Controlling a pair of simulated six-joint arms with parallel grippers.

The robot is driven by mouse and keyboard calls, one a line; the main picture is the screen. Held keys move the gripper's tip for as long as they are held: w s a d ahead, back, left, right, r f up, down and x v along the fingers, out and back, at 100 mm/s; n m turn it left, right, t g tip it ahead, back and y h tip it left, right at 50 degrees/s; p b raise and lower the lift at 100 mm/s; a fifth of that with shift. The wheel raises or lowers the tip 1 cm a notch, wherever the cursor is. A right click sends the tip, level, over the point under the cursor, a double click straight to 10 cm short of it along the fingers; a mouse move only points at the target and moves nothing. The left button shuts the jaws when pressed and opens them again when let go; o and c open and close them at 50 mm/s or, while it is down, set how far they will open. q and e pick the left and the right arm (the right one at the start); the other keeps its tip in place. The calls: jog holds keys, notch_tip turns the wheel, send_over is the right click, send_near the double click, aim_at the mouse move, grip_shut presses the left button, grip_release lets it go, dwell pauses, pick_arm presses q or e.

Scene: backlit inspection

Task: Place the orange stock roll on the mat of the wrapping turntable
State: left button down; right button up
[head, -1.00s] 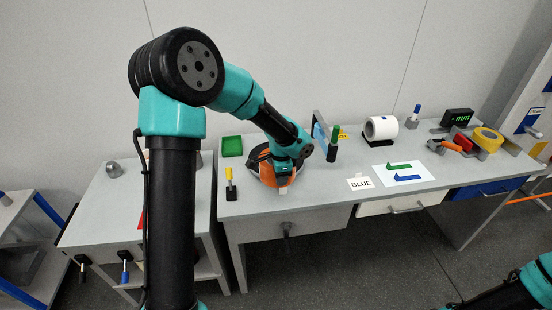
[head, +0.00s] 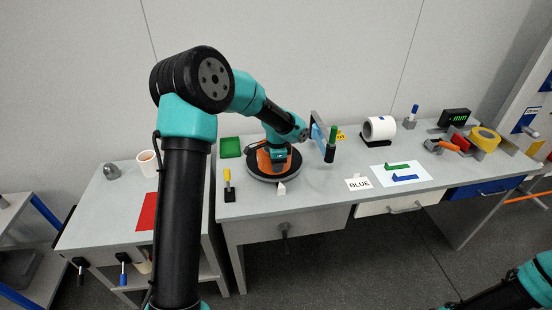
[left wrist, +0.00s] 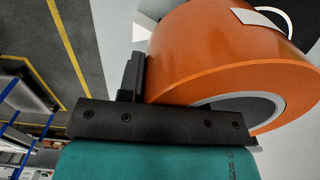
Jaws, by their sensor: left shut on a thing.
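The orange stock roll (head: 265,162) is in my left gripper (head: 277,160), over the wrapping turntable. In the left wrist view the roll (left wrist: 225,50) fills the upper right, with a grey core and a white label; the black jaw of my left gripper (left wrist: 137,80) is against it. The turntable (head: 292,172) is a dark round mat with a pale rim on the bench, and a small white pointer at its front. The roll and gripper hide the mat's middle. I cannot tell whether the roll's underside touches the mat. My right gripper is out of view.
A green tray (head: 230,147) and a yellow-handled tool (head: 228,185) stand left of the turntable. A white roll (head: 380,128) is further right.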

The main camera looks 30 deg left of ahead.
pick_arm(q)
jog(key=w+a, duration=0.1)
jog(key=w, duration=0.1)
jog(key=w+a, duration=0.1)
jog(key=w, duration=0.1)
jog(key=w+a, duration=0.2)
jog(key=shift+w+f, duration=0.3)
jog(key=shift+w, duration=0.1)
jog(key=shift+w+a+f, duration=0.15)
jog(key=shift+w+a, duration=0.1)
jog(key=shift+w, duration=0.1)
jog(key=shift+f, duration=1.65)
jog(key=c, duration=0.8)
grip_release()
jog(key=shift+s+f, duration=0.1)
jog(key=shift+f, duration=0.1)
jog(key=shift+r, duration=0.15)
notch_tip(320, 180, up, 12)
jog(key=shift+d, duration=0.15)
